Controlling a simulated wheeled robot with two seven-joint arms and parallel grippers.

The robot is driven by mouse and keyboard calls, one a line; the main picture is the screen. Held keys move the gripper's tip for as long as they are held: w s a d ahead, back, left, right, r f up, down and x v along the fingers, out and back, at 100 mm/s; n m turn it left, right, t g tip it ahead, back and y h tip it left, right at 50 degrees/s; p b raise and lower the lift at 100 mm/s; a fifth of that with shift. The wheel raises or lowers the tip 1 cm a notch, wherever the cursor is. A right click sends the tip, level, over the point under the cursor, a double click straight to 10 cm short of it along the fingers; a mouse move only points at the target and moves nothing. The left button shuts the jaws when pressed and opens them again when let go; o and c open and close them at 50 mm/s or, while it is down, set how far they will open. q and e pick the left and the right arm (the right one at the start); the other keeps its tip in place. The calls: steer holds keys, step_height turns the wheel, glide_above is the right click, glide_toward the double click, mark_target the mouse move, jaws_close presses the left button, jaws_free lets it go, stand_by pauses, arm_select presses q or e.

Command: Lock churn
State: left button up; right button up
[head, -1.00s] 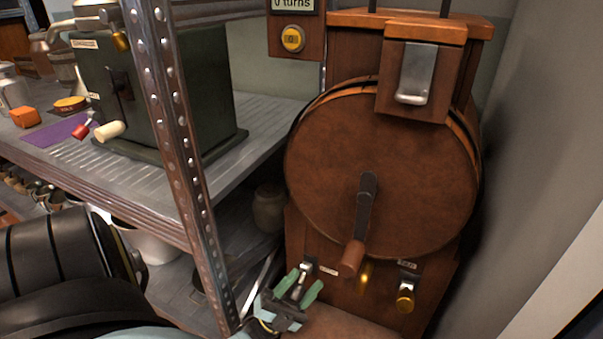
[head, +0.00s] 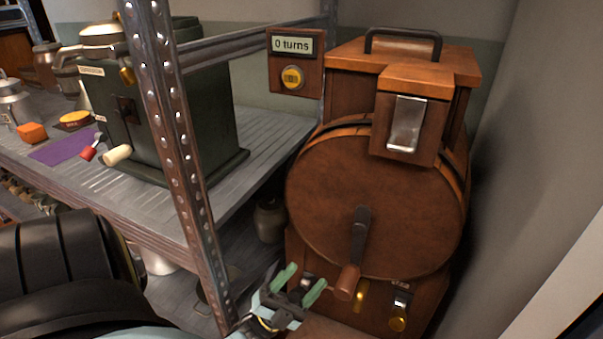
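The churn is a wooden machine with a round brown drum (head: 335,190), a front crank (head: 360,240) hanging down to a wooden handle, and a metal latch plate (head: 406,124) on a box at its upper front. Low on its base are a small left fitting (head: 307,283), partly hidden by my gripper, and a right fitting (head: 400,308) with a brass knob under a small label. My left gripper (head: 300,281) has its green fingers spread, just in front of the left fitting, which shows between them. I cannot tell whether they touch. My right gripper is out of view.
A display (head: 291,45) reads "0 turns" above a yellow button (head: 292,78). A metal shelf post (head: 172,150) stands left of the churn. The shelf holds a dark green machine (head: 195,110). A grey wall (head: 530,130) is close on the right.

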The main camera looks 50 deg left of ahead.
arm_select(q)
steer(key=shift+w+a+r+m+h, duration=0.1)
steer(key=shift+a+r+m+h, duration=0.1)
steer(key=shift+r, duration=0.3)
steer(key=shift+w+a+r+m+h, duration=0.1)
steer(key=shift+a+r, duration=0.1)
steer(key=shift+r, duration=0.25)
steer(key=shift+s+d+f, duration=0.1)
steer(key=shift+d+f, duration=0.1)
steer(key=shift+f, duration=0.35)
steer(key=shift+s+d, duration=0.1)
steer(key=shift+s, duration=0.55)
steer(key=s+p, duration=0.2)
steer(key=s, duration=1.2)
steer(key=shift+s+f, duration=0.2)
steer(key=shift+s, duration=0.05)
